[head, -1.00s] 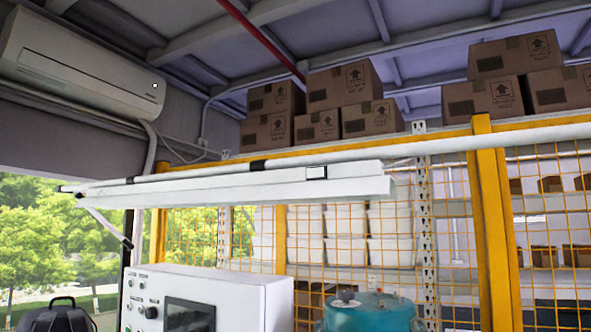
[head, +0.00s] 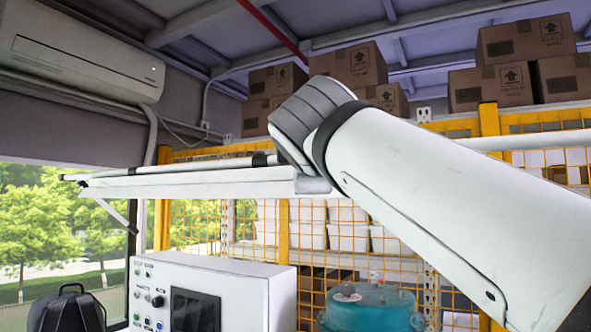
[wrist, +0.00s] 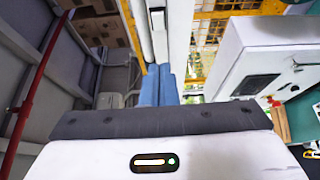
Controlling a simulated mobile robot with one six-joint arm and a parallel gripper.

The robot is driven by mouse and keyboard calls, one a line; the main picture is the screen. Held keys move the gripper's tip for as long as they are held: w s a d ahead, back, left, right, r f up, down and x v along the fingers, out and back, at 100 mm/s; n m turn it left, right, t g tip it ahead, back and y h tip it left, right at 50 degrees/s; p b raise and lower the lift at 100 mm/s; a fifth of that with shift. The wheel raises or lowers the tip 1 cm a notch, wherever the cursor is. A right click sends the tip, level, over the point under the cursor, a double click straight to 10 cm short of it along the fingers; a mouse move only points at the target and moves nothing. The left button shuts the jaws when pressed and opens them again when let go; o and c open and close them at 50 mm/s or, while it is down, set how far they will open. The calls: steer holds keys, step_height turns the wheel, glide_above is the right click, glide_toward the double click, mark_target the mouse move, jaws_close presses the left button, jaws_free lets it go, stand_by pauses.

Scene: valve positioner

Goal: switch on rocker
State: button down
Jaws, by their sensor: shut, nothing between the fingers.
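I cannot pick out the rocker for certain in either current view. A white control box (head: 265,300) stands at the lower left of the head view, with small knobs and buttons and a dark screen (head: 195,310). It also shows at the right in the wrist view (wrist: 232,62). A long white light bar (head: 190,185) runs above it; my arm covers its right end. My gripper is hidden in the head view. In the wrist view its blue fingers (wrist: 158,68) are together and empty, pointing toward white bars (wrist: 150,30); I cannot tell whether they touch.
A teal tank (head: 370,308) stands right of the control box. A yellow mesh fence (head: 283,225) and shelves with cartons (head: 490,88) are behind. An air conditioner (head: 85,55) hangs at upper left. A black backpack (head: 68,312) is at lower left.

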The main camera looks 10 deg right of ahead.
steer(key=shift+w, duration=0.1)
steer(key=w+d+p, duration=0.5)
steer(key=w, duration=0.7)
steer(key=shift+p, duration=0.35)
steer(key=shift+w+a, duration=0.1)
steer(key=shift+a, duration=0.15)
